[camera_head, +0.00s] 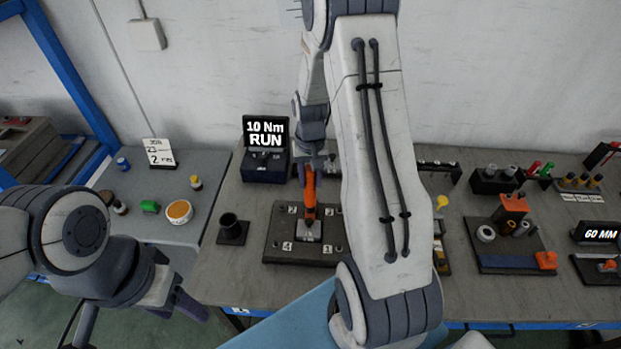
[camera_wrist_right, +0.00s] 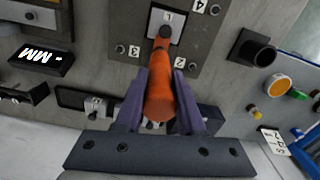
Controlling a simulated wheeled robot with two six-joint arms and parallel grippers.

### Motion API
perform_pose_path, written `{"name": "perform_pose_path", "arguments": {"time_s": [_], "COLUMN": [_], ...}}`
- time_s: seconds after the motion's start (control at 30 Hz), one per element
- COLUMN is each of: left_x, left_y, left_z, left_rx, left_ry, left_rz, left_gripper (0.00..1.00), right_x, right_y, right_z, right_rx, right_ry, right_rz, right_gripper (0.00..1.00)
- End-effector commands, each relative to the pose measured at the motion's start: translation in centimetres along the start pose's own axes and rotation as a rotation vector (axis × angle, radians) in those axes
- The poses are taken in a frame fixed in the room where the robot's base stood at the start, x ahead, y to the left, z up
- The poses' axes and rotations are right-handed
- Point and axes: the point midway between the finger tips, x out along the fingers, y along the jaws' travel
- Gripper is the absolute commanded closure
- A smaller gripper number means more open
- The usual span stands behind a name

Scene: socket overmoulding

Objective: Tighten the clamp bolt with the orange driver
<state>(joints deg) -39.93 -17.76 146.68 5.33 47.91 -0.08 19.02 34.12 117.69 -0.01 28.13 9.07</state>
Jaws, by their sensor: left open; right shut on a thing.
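The orange driver (camera_head: 310,192) is held by my right gripper (camera_head: 313,168), with its tip pointing down at the middle of a dark fixture plate (camera_head: 272,249). In the right wrist view the driver (camera_wrist_right: 160,88) lies between the two shut fingers (camera_wrist_right: 158,100), and its tip reaches a dark round bolt head (camera_wrist_right: 165,33) on a light block. I cannot tell whether the tip is seated on it. The plate has bolts and number labels near its corners. My left gripper (camera_head: 140,322) is open and empty, at the lower left away from the plate.
A display box reading "10 Nm RUN" (camera_head: 265,140) stands behind the plate. A black cup (camera_head: 232,228) is left of it. Racks and a tray (camera_head: 510,268) are at the right, partly behind my right arm.

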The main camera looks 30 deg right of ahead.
Motion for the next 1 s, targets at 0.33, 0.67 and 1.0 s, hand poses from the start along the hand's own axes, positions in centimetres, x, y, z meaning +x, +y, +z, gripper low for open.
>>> {"name": "perform_pose_path", "arguments": {"time_s": [0.33,0.67,1.0], "left_x": [0.19,0.29,0.35], "left_y": [-0.01,-0.02,-0.03], "left_z": [0.01,0.02,0.02], "left_rx": [0.000,0.000,0.000], "left_ry": [0.000,0.000,0.000], "left_rz": [0.000,0.000,0.000], "left_gripper": [0.44,0.44,0.44], "right_x": [0.35,0.55,0.73], "right_y": [0.00,0.00,0.00], "right_z": [0.04,0.07,0.09], "right_rx": [0.000,0.000,0.000], "right_ry": [-0.001,-0.002,-0.003], "right_rz": [0.000,0.000,0.000], "right_gripper": [1.00,1.00,1.00]}}
